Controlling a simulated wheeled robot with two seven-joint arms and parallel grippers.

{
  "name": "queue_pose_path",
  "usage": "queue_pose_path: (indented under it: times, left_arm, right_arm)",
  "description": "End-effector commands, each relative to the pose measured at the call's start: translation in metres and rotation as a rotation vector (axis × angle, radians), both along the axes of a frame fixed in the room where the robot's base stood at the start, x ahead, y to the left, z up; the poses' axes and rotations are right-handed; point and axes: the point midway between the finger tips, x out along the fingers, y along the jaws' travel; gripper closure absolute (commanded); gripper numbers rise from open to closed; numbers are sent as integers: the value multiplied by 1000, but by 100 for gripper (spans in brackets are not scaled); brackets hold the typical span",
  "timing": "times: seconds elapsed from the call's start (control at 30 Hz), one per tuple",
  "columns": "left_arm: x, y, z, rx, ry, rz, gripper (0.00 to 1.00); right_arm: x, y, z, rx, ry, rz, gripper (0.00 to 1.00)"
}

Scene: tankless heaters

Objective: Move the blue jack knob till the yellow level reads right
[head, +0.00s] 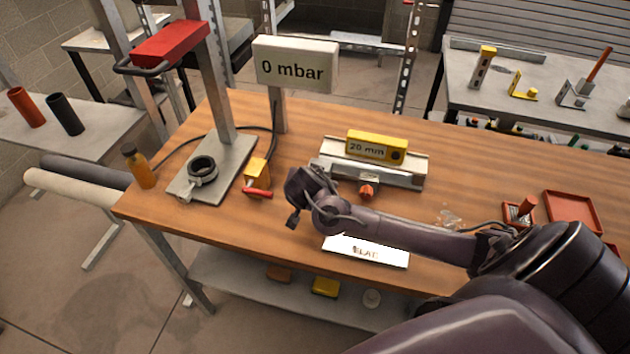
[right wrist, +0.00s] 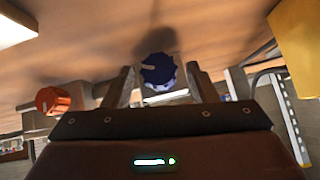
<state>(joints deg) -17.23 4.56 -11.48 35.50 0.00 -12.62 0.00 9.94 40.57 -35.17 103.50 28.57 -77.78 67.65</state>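The yellow level (head: 375,148) sits on a grey metal stand at the back middle of the bench and reads "20 mm". The blue jack knob (right wrist: 158,70) shows in the right wrist view, with a pale line on its face; my gripper and wrist hide it in the head view. My right gripper (head: 296,206) is over the bench, left of the stand. Its two fingers (right wrist: 161,78) are apart, with the knob between them in the picture; a gap shows on each side, and I see no contact. My left gripper is not in view.
An orange knob (head: 367,188) is on the stand's front; it also shows in the right wrist view (right wrist: 52,100). A "0 mbar" sign (head: 295,65), a yellow valve block (head: 257,172) and an orange bottle (head: 138,167) stand left. A white label plate (head: 367,250) lies below my forearm.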

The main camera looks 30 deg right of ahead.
Motion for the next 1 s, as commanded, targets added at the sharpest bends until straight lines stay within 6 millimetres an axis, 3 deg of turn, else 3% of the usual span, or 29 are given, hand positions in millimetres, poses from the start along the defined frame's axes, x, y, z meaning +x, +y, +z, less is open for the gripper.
queue_pose_path:
  times: [0.3, 0.73, 1.0]
  left_arm:
    - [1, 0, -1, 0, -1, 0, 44]
    - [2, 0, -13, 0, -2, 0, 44]
    - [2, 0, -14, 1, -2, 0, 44]
  right_arm:
    - [-1, 1, 3, -2, -1, 2, 47]
    - [-34, 32, 48, -1, -4, 3, 47]
    - [-41, 37, 56, -1, 0, -1, 47]
